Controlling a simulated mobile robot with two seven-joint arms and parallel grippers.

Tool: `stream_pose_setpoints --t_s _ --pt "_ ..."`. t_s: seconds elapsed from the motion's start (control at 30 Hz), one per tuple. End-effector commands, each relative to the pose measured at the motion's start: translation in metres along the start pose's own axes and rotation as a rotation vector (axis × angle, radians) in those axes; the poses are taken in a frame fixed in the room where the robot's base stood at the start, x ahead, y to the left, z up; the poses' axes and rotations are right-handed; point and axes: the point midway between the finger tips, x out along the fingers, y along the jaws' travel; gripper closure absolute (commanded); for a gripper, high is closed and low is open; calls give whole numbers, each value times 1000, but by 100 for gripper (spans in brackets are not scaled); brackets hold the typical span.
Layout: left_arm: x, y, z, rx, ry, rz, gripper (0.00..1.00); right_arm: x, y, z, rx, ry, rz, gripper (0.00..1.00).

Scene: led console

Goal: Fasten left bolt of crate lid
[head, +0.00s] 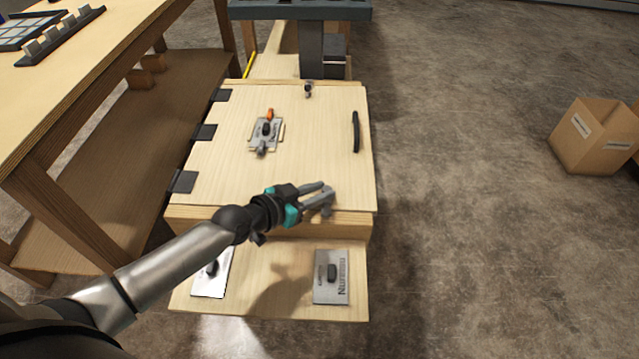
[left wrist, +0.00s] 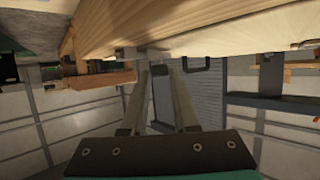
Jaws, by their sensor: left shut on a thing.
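The crate lid (head: 315,150) is a pale wooden panel lying flat on the crate (head: 350,229), with dark hinges along its left side. My left gripper (head: 327,192) reaches over the lid's near edge and is shut on a small grey bolt (head: 326,211) there, mostly hidden by the fingers. A second small dark bolt (head: 308,89) stands at the lid's far edge. In the left wrist view, the fingers of my left gripper (left wrist: 158,66) meet near the lid's wooden edge (left wrist: 200,30); the bolt's seating cannot be made out. My right gripper is not in view.
A black handle (head: 355,131) and a metal plate (head: 265,136) with an orange-tipped part lie on the lid. A lower board in front carries two labelled plates (head: 331,276). A workbench (head: 100,60) stands left. A cardboard box (head: 598,135) sits right; the floor between is clear.

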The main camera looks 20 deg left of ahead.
Motion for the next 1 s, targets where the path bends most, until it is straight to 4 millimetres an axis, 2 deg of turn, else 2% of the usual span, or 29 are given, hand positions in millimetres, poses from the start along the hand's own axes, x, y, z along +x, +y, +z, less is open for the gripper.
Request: stream_pose_setpoints --t_s 0.33,0.37,0.6,0.87,1.0 --pt "-2 5 6 -1 -11 8 100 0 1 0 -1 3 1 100" --pt "-2 5 6 -1 -12 8 70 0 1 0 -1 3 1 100" --pt "-1 4 4 -1 -8 6 43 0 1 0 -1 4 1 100" --pt "-2 3 3 -1 -5 5 42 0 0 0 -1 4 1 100" --pt "-9 3 3 0 -6 4 42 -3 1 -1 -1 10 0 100"
